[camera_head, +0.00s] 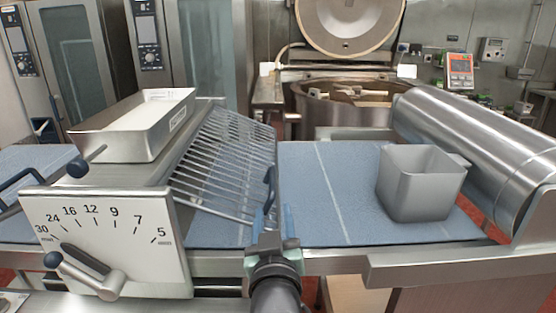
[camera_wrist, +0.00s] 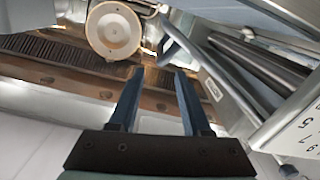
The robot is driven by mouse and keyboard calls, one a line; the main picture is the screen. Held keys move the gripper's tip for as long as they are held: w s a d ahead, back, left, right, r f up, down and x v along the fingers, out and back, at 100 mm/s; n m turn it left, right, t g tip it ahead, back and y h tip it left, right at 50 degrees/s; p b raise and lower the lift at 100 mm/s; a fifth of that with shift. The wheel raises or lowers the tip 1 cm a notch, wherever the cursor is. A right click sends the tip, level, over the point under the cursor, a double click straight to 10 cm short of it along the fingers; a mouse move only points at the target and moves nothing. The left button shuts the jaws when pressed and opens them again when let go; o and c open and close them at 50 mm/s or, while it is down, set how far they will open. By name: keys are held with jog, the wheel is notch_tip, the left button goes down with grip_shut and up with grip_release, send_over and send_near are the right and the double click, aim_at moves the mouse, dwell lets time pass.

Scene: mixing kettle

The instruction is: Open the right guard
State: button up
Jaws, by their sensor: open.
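The right guard (camera_head: 225,165) is a rack of metal bars on the right side of the sheeter's middle housing. It slopes down to the right, with its lower edge close to the blue belt (camera_head: 335,195). My gripper (camera_head: 268,195) is upright in front of the guard's lower right end, its dark blue fingers overlapping that edge in the head view. I cannot tell whether they touch it. In the wrist view my gripper (camera_wrist: 159,72) is open, with nothing visible between its fingers. The guard is not clearly identifiable there.
The dial plate (camera_head: 110,245) with its lever (camera_head: 88,272) stands left of my gripper. A white-lined metal tray (camera_head: 135,125) tops the housing. A grey bin (camera_head: 420,182) sits on the right belt, before a large steel roller (camera_head: 480,150). The kettle (camera_head: 345,105) stands behind.

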aim_at(272, 178)
jog(key=shift+w+r, duration=0.1)
jog(key=shift+w, duration=0.4)
jog(key=w+p, duration=0.2)
jog(key=w, duration=0.9)
jog(key=shift+w, duration=0.2)
jog(key=shift+a, duration=0.1)
grip_shut()
jog(key=shift+d, duration=0.2)
dwell(0.6)
